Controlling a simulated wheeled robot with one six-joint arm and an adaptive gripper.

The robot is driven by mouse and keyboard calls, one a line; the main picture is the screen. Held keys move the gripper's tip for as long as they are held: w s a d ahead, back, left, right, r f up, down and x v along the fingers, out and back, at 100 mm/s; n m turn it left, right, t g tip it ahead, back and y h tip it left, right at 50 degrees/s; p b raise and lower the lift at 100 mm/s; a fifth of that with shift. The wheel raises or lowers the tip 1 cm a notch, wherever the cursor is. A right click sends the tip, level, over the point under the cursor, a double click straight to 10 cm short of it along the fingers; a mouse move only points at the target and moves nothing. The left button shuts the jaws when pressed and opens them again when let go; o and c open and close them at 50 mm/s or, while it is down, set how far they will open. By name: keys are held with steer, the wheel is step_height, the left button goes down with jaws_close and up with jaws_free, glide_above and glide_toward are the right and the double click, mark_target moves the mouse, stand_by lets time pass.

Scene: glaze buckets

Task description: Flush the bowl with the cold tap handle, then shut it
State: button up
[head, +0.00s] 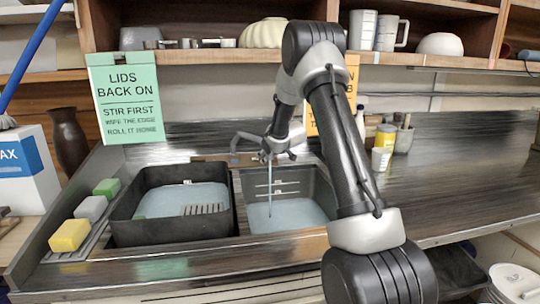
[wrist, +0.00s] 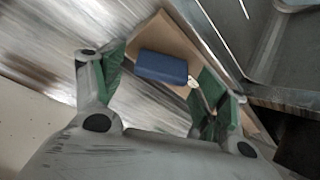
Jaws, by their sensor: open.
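My gripper (head: 250,157) hangs over the back edge of the sink in the head view. In the wrist view its two green-padded fingers (wrist: 160,76) are open. A blue block-shaped handle (wrist: 162,68), which looks like the cold tap handle, lies between them over a tan board. Whether a finger touches it I cannot tell. The right sink bowl (head: 318,185) holds pale bluish water. A thin pale vertical line (head: 270,188), which looks like a running stream, drops into it below my gripper. My gripper hides most of the tap.
A black tub (head: 122,215) with bluish water stands at left. Yellow (head: 70,235), grey and green sponges lie beside it. A green sign (head: 125,97) hangs above. My arm crosses the counter's middle; the metal counter (head: 460,150) at right is mostly clear.

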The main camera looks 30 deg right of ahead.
step_height(320, 180, up, 10)
steer(key=shift+s, duration=0.1)
steer(key=c, duration=0.5)
steer(key=shift+s+n, duration=0.2)
steer(key=shift+n, duration=0.2)
steer(key=c, duration=0.3)
steer(key=s+n+g, duration=0.1)
steer(key=s+n, duration=0.1)
steer(key=n, duration=0.1)
steer(key=s+n+g+h, duration=0.1)
steer(key=s+n, duration=0.1)
steer(key=n, duration=0.2)
steer(key=s+a+n+g, duration=0.1)
steer(key=s+n, duration=0.1)
steer(key=n, duration=0.2)
steer(key=shift+s+r+g+h, duration=0.15)
steer(key=shift+s+g+h, duration=0.15)
steer(key=shift+h, duration=0.1)
steer(key=shift+c, duration=0.5)
steer(key=w+f+n, duration=0.1)
steer(key=w+f, duration=0.1)
steer(key=f, duration=0.1)
steer(key=w+d+f+n, duration=0.1)
steer(key=w+f+n, duration=0.1)
steer(key=w+f, duration=0.1)
steer(key=w+d+f+n, duration=0.1)
steer(key=w+f+n, duration=0.1)
steer(key=f, duration=0.3)
steer(key=shift+w+d, duration=0.25)
steer(key=shift+w, duration=0.45)
